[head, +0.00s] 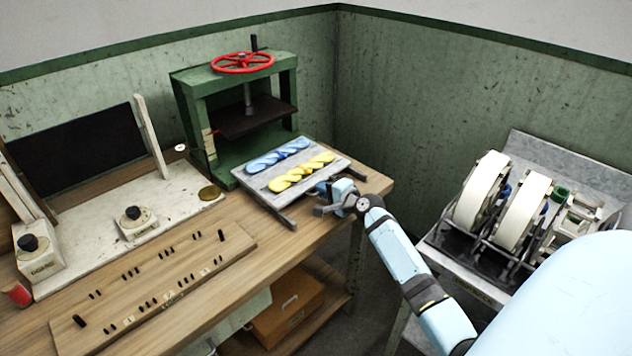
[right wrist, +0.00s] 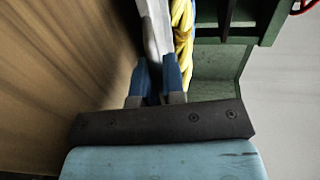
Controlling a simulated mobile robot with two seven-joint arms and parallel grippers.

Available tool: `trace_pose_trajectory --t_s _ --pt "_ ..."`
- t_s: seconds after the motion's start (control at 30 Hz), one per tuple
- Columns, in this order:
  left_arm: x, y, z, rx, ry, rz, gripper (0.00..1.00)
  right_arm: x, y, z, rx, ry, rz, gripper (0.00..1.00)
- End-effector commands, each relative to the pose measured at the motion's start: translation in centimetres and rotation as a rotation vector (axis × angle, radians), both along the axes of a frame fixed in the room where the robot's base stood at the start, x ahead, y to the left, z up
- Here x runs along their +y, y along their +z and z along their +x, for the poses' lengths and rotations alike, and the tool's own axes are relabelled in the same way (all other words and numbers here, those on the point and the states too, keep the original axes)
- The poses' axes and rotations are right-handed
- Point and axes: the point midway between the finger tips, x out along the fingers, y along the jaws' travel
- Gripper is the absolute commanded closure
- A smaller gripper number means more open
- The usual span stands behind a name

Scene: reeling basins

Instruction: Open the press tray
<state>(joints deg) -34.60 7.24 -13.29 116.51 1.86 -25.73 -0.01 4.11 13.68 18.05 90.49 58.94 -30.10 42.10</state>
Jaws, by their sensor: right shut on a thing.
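The press tray (head: 262,188) is a flat grey slab carrying a blue twisted skein (head: 278,155) and a yellow twisted skein (head: 300,172). It stands out in front of the green press (head: 226,168), clear of the dark plate (head: 250,117) above. My right gripper (head: 322,189) is at the tray's near right edge. In the right wrist view its blue-tipped fingers (right wrist: 157,78) are shut on the tray's light edge (right wrist: 156,28), with the yellow skein (right wrist: 183,25) just beyond. What exactly lies between the fingertips is partly hidden. My left gripper is not in view.
The press has a red handwheel (head: 242,62) on top. A wooden pegged board (head: 150,290) and a white unit with dials (head: 130,210) fill the bench's left. A stand with white wheels (head: 482,192) is at right. Floor separates it from the bench.

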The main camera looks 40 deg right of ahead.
Motion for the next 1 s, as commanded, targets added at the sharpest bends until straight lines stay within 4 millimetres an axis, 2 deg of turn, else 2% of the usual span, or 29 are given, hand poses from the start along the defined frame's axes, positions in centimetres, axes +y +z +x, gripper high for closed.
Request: trace_pose_trajectory --t_s 0.4,0.43,0.53,0.83,1.0 --pt "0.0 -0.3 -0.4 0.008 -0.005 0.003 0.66 -0.1 0.0 -0.3 -0.001 -0.001 -0.001 1.0" --pt "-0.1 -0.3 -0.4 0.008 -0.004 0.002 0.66 -0.1 0.0 -0.3 -0.001 -0.001 -0.001 0.87" --pt "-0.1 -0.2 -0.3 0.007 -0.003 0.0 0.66 -0.1 0.0 -0.3 -0.001 -0.001 -0.001 0.65" --pt "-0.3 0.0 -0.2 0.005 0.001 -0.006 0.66 -0.1 0.0 -0.4 0.0 0.0 -0.001 0.65" --pt "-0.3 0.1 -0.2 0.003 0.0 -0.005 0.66 -0.2 0.3 -2.2 0.001 0.0 -0.002 0.65"
